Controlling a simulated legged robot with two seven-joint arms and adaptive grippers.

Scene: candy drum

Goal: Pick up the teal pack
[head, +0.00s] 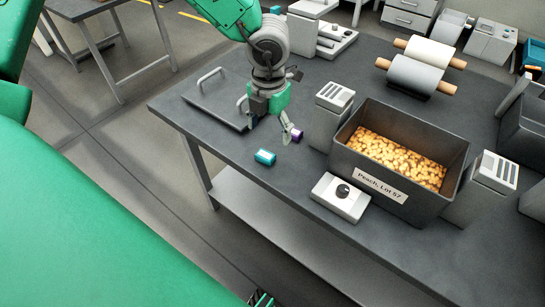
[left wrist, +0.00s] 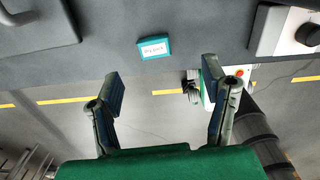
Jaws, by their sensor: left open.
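The teal pack (head: 265,157) is a small box with a white label, lying on the dark table near its front edge, left of the grey bin. It also shows in the left wrist view (left wrist: 154,55), ahead of the fingertips and between their lines. My left gripper (head: 270,118) is open and empty, with its two fingers spread wide. It is apart from the pack, above and behind it in the head view. In the left wrist view both fingers (left wrist: 163,87) show with nothing between them. My right gripper is not clearly seen.
A grey bin (head: 375,184) of yellowish pieces, labelled Peach, Lot 57, stands right of the pack. A white box with a black knob (head: 340,197) sits in front of it. A grey post (head: 333,115) stands near the gripper. A dark tray with handles (head: 215,100) lies to the left.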

